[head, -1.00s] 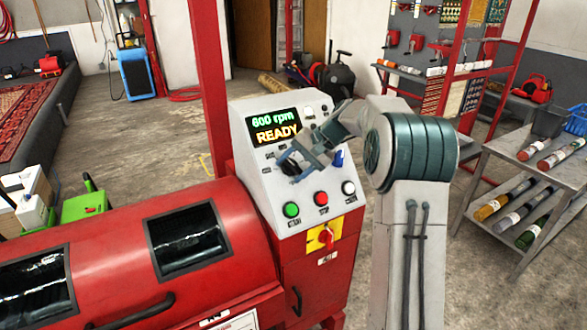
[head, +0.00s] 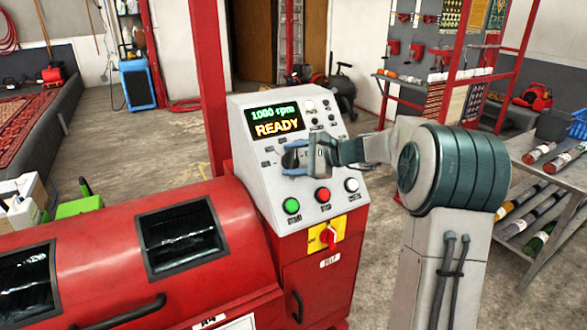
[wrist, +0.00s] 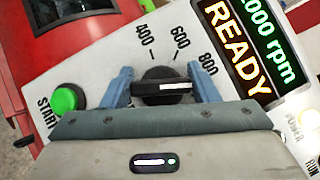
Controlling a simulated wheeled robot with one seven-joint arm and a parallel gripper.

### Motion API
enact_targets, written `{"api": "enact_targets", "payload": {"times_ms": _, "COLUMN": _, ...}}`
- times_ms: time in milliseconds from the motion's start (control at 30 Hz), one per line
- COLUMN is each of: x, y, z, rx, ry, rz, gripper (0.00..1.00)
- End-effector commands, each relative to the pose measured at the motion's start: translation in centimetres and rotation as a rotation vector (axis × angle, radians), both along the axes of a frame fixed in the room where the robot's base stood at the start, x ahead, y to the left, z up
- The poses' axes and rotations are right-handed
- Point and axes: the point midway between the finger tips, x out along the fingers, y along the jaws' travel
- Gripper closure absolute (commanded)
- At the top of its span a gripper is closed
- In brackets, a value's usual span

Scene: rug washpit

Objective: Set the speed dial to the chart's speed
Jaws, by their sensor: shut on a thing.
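The speed dial (head: 290,158) is a black knob on the sloped white control panel (head: 254,174). In the wrist view the dial (wrist: 160,74) has a raised grip bar with a white line lying about level, towards the right. The marks 400, 600 and 800 show around it; any mark beyond 800 is hidden. My gripper (wrist: 162,87) has its two blue fingers at either end of the bar and is shut on the dial. The display (head: 276,121) reads 1000 rpm and READY. I cannot make out a speed chart.
Below the dial are a green START button (head: 292,205), a red button (head: 323,195) and a white button (head: 351,185). A red switch on a yellow plate (head: 340,231) is lower. The red drum (head: 110,250) fills the lower left. A shelf cart (head: 535,182) stands at right.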

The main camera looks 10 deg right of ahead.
Motion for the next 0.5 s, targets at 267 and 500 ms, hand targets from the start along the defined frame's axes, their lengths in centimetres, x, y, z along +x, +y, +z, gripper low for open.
{"api": "enact_targets", "payload": {"times_ms": 267, "x": 0.00, "y": -0.06, "z": -0.47, "rx": 0.189, "ry": 0.059, "rz": -0.170, "gripper": 0.68}}
{"api": "enact_targets", "payload": {"times_ms": 500, "x": 0.03, "y": -0.07, "z": -0.45, "rx": 0.355, "ry": 0.113, "rz": -0.317, "gripper": 0.68}}
